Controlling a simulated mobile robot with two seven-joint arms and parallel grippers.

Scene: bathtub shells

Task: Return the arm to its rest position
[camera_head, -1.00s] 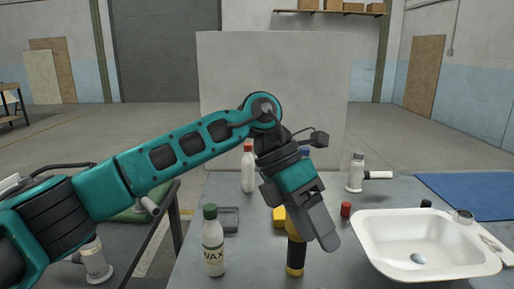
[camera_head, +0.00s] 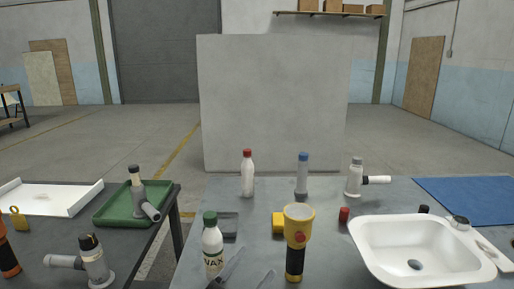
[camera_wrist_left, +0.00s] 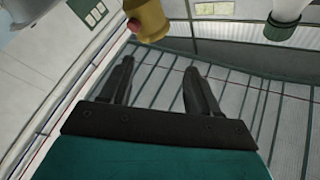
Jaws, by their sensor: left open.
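My left gripper (camera_head: 255,264) shows only by its fingertips at the bottom edge of the head view. It lies between the white WAX bottle (camera_head: 212,245) with its green cap and the yellow-and-black flashlight (camera_head: 295,258). In the left wrist view the two dark fingers (camera_wrist_left: 157,68) are spread apart with nothing between them. A yellow part (camera_wrist_left: 148,20), seemingly the flashlight, and a green cap (camera_wrist_left: 283,28) show beyond the fingers. The rest of my left arm is hidden below the head view. My right gripper is not in view.
A white basin (camera_head: 375,252) stands on the right of the grey table, near a blue mat (camera_head: 470,196). Bottles, including a red-capped one (camera_head: 247,178), stand toward the back. A second table at left holds a green tray (camera_head: 107,215) and a white tray (camera_head: 75,202).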

